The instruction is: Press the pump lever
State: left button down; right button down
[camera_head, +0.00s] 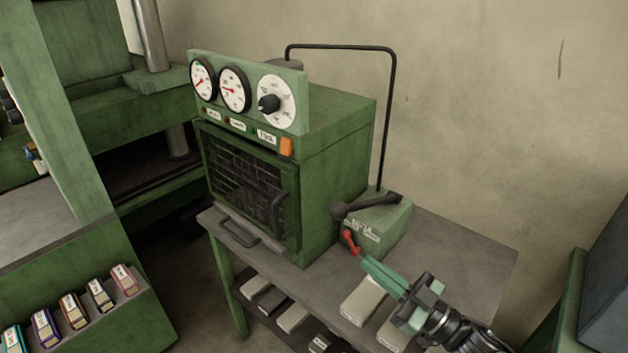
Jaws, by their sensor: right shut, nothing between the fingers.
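A small green pump box (387,230) with a label stands on the grey table to the right of the green oven. A black lever (370,203) lies across its top. A shorter lever with a red grip (350,241) hangs at its front left corner, angled downward. My right gripper (369,264) comes in from the lower right with its green fingers shut and empty. Its tips are just below and right of the red grip, close to it; I cannot tell whether they touch. My left gripper is out of view.
The oven (345,150) with dials fills the table's left side. A black pipe (388,110) rises from the pump box and bends over it. Pale blocks (362,300) lie near the table front. The table's right end (470,260) is clear.

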notch_tip(320, 180, up, 12)
jog(key=w+d+m+h+p, duration=0.1)
jog(key=w+m+h+p, duration=0.1)
jog(key=p, duration=0.2)
jog(key=shift+w+d+p, duration=0.15)
jog(key=shift+w+p, duration=0.2)
jog(key=shift+w, duration=0.05)
jog(key=shift+w, duration=0.1)
